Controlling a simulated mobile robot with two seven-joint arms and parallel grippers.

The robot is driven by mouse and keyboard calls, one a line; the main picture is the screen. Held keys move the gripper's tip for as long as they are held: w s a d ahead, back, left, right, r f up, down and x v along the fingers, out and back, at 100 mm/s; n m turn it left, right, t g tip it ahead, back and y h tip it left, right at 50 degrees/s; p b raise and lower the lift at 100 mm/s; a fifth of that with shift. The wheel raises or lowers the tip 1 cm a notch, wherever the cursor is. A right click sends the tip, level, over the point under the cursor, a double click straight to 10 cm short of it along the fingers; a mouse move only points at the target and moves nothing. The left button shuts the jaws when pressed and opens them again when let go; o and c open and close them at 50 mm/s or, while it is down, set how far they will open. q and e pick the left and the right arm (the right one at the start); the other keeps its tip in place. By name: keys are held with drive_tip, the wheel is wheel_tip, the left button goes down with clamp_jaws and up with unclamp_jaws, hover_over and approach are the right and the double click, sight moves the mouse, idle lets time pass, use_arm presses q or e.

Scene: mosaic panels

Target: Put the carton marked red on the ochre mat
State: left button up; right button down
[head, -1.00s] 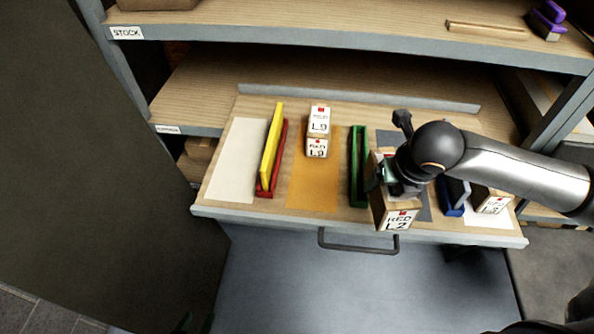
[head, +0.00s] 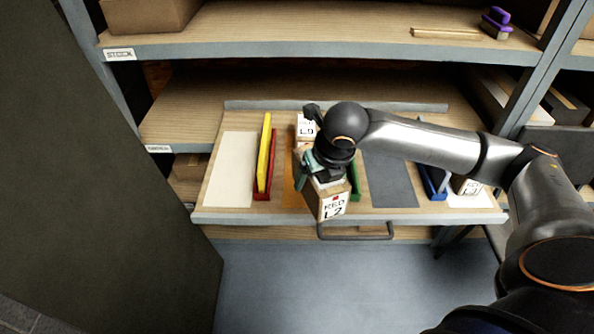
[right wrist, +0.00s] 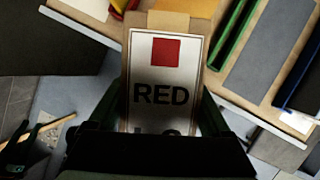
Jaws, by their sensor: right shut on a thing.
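My right gripper (head: 325,176) is shut on a carton (head: 333,207) labelled RED L2 with a red square. It holds the carton, tilted, over the front part of the pulled-out shelf. In the right wrist view the carton's label (right wrist: 165,85) faces the camera between the fingers. The ochre mat (head: 289,184) shows as a strip left of the carton; the arm and carton hide most of it. It also shows beyond the carton in the right wrist view (right wrist: 190,8). A dark, greenish shape at that view's lower left may be my left gripper (right wrist: 18,148); its jaws are unclear.
A white carton marked L9 (head: 306,128) stands behind my gripper. A yellow bar and red divider (head: 266,165) stand left of the ochre mat, a green divider (head: 354,180) right. Grey mat (head: 389,181) and cream mat (head: 229,172) are bare. Another carton (head: 467,186) stands at right.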

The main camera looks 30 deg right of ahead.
drive_tip(key=w+d+f, duration=0.1)
drive_tip(key=w+f, duration=0.2)
drive_tip(key=w, duration=0.1)
drive_tip(key=w+d+f+b, duration=0.1)
drive_tip(key=w+d+f, duration=0.1)
drive_tip(key=w+f, duration=0.1)
drive_tip(key=w+d+f+b, duration=0.1)
drive_tip(key=w+d+f, duration=0.1)
drive_tip(key=w, duration=0.3)
drive_tip(key=shift+w+d+f, duration=0.15)
drive_tip(key=shift+w+f, duration=0.05)
drive_tip(key=shift+f, duration=0.25)
drive_tip(key=shift+w+d+f+b, duration=0.1)
drive_tip(key=shift+w+f+b, duration=0.1)
drive_tip(key=shift+f+b, duration=0.15)
wheel_tip(320, 180, down, 2)
drive_tip(key=shift+f, duration=0.55)
use_arm(q)
drive_tip(key=shift+w+d+f, duration=0.45)
drive_tip(key=shift+d+f, duration=0.3)
drive_tip(key=shift+d, duration=0.05)
